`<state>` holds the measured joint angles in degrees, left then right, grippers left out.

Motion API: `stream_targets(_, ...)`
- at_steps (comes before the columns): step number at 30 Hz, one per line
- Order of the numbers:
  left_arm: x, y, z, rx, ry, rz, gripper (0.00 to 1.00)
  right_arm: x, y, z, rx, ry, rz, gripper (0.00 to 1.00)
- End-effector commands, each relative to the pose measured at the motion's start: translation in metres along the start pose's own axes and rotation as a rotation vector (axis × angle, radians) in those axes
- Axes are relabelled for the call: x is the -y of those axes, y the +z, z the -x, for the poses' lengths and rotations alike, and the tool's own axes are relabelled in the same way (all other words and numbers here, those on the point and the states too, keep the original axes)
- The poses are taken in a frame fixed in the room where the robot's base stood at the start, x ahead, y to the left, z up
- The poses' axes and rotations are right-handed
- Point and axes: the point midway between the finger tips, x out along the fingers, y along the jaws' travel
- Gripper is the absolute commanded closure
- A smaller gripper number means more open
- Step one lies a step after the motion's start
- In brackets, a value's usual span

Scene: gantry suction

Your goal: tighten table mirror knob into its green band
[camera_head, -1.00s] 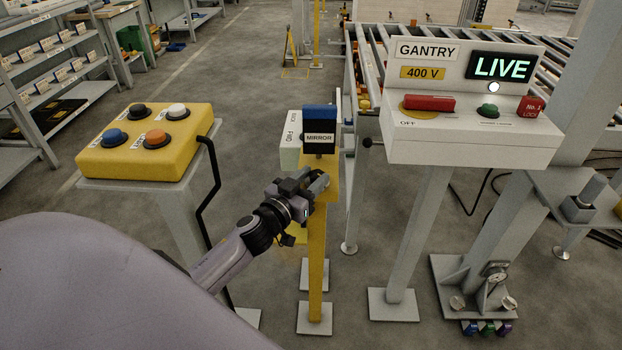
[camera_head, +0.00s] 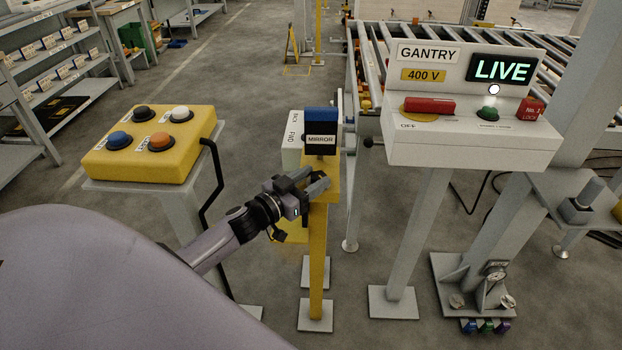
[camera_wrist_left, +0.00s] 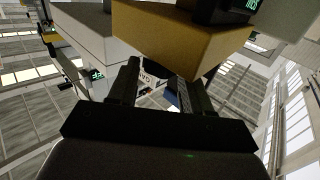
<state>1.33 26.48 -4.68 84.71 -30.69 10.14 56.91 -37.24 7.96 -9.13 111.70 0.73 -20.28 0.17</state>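The mirror unit is a dark box with a blue top (camera_head: 321,120) and a MIRROR label, on a yellow post (camera_head: 317,265). My left gripper (camera_head: 321,181) is just below this box, in front of the yellow bracket at the top of the post. In the left wrist view its two fingers (camera_wrist_left: 157,88) stand apart with a gap between them, and I see nothing held. The yellow block (camera_wrist_left: 165,40) is close above the fingers there. I cannot make out the knob or a green band. My right gripper is not in view.
A yellow button box (camera_head: 150,165) on a stand is at the left. The white GANTRY panel (camera_head: 470,145) with a lit LIVE sign is at the right. A white box (camera_head: 292,150) is just behind the mirror unit. Rollers (camera_head: 365,60) lie behind.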

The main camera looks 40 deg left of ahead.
Motion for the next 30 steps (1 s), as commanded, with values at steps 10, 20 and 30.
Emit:
stream_targets(10, 0.000, 0.000, 0.001, 0.000, -0.001, 0.000, 0.33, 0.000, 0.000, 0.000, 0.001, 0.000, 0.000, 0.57)
stream_targets(20, 0.000, 0.002, 0.031, 0.003, -0.001, -0.001, 0.33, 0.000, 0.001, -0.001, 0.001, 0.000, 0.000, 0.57)
stream_targets(30, 0.000, 0.001, 0.066, 0.002, -0.001, 0.000, 0.33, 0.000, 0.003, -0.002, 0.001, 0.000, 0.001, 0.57)
